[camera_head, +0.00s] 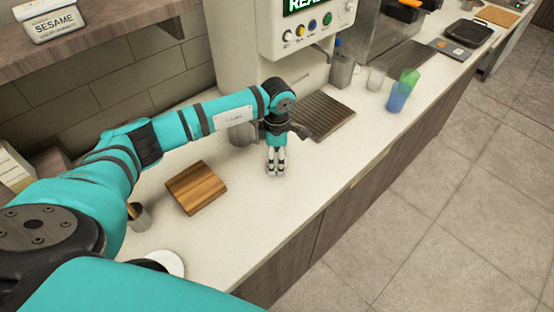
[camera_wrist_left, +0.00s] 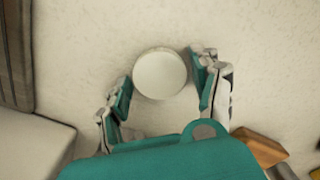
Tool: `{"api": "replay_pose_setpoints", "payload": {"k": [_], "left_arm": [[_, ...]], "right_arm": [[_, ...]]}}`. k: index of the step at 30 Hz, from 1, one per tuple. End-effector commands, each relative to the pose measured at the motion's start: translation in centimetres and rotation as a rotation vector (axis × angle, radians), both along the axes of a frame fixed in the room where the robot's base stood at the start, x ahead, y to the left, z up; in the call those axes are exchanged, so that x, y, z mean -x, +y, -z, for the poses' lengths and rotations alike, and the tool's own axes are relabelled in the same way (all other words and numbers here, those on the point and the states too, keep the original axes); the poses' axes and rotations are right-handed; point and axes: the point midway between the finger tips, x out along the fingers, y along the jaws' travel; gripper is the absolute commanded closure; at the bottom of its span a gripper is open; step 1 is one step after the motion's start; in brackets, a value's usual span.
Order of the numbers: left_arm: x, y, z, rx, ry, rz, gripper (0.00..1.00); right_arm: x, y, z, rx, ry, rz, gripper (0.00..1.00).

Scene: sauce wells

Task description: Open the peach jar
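My left gripper (camera_head: 276,172) points down over the pale counter in the head view. In the left wrist view its two fingers (camera_wrist_left: 161,80) stand apart. A round, plain white disc (camera_wrist_left: 160,74), like a lid seen from above, lies between and just past the fingertips. The fingers flank its edges closely; I cannot tell whether they touch it. No label or jar side shows, so I cannot confirm it is the peach jar. In the head view the disc cannot be made out against the fingers and counter. My right gripper is not in view.
A wooden board (camera_head: 197,187) lies left of the gripper. A ribbed drip tray (camera_head: 322,114) and white machine (camera_head: 300,35) are behind it. A grey container (camera_head: 243,134) is partly behind my arm. Green and blue cups (camera_head: 401,91) stand farther right.

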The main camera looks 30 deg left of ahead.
Motion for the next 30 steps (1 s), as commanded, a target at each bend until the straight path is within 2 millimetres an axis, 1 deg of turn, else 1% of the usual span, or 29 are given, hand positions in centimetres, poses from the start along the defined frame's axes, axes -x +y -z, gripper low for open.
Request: {"api": "replay_pose_setpoints", "payload": {"k": [1,3,4,7,8,17,20,23,25,26,30], "left_arm": [[0.0,0.0,0.0,0.000,0.000,0.000,0.45],[0.0,0.0,0.0,0.000,0.000,0.000,0.54],[0.0,0.0,0.0,0.000,0.000,0.000,0.57],[0.0,0.0,-0.1,0.000,0.000,0.000,0.57],[0.0,0.0,-0.1,0.000,0.000,0.000,0.59],[-0.1,0.0,-0.4,0.001,-0.003,0.000,0.60],[-0.1,0.0,-1.2,0.001,-0.004,0.001,0.60],[-0.2,0.1,-2.4,0.001,-0.006,0.001,0.60],[-0.1,0.0,-3.6,-0.001,-0.007,0.001,0.60],[0.6,-0.5,-3.4,0.000,-0.001,0.006,0.60],[3.3,-2.3,-3.5,0.000,-0.001,0.008,0.60]], "right_arm": [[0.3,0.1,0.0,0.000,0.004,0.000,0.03],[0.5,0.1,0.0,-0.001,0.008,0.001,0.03],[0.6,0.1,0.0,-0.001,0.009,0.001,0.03],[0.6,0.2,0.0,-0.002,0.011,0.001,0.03],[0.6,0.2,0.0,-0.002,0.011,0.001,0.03],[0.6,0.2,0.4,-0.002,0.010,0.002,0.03],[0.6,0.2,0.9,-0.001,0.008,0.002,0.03],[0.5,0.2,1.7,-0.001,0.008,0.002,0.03],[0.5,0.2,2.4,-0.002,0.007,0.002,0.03],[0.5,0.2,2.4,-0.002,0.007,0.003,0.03],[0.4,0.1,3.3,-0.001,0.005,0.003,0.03]]}}
